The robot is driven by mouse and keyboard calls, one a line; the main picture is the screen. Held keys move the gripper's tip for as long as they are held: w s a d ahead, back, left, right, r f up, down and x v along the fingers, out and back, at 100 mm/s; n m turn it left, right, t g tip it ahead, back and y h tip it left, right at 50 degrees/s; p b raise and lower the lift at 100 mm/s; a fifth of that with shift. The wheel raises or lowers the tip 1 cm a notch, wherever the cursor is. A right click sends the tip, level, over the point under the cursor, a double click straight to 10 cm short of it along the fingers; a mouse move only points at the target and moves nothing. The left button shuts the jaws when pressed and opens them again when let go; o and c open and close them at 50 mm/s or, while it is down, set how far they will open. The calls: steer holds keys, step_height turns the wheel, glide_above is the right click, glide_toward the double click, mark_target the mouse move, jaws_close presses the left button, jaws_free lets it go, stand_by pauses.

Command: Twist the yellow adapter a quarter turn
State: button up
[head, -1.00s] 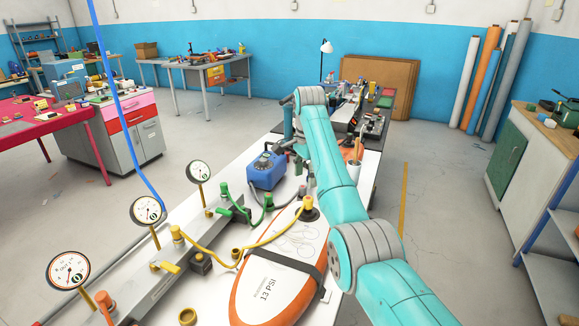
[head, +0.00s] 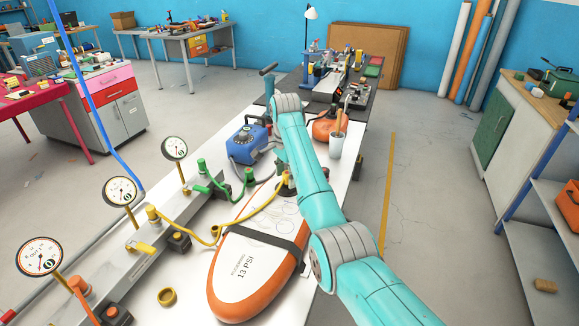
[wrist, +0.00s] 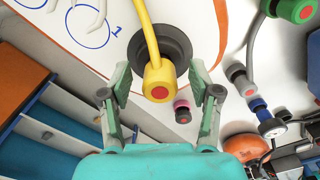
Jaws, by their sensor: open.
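The yellow adapter (wrist: 158,80) with a red end sits on the dark round valve (wrist: 160,45) of the board, a yellow hose running from it. In the wrist view my gripper (wrist: 160,73) is open, one finger on each side of the adapter, with gaps showing on both sides. I cannot tell how far the fingertips reach down along it. The white board (head: 262,235) with an orange rim, marked 13 PSI, lies on the bench under a dark strap.
A manifold with a yellow valve handle (head: 140,247) and several gauges stands left of the board. A blue pump (head: 247,143) and a cup of tools (head: 337,144) stand behind. A loose yellow ring (head: 167,297) lies in front.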

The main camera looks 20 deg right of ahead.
steer(key=shift+f, duration=0.2)
jaws_close()
steer(key=c, duration=1)
jaws_free()
steer(key=shift+c, duration=0.8)
steer(key=m, duration=0.4)
steer(key=shift+w, duration=0.1)
steer(key=shift+m, duration=0.5)
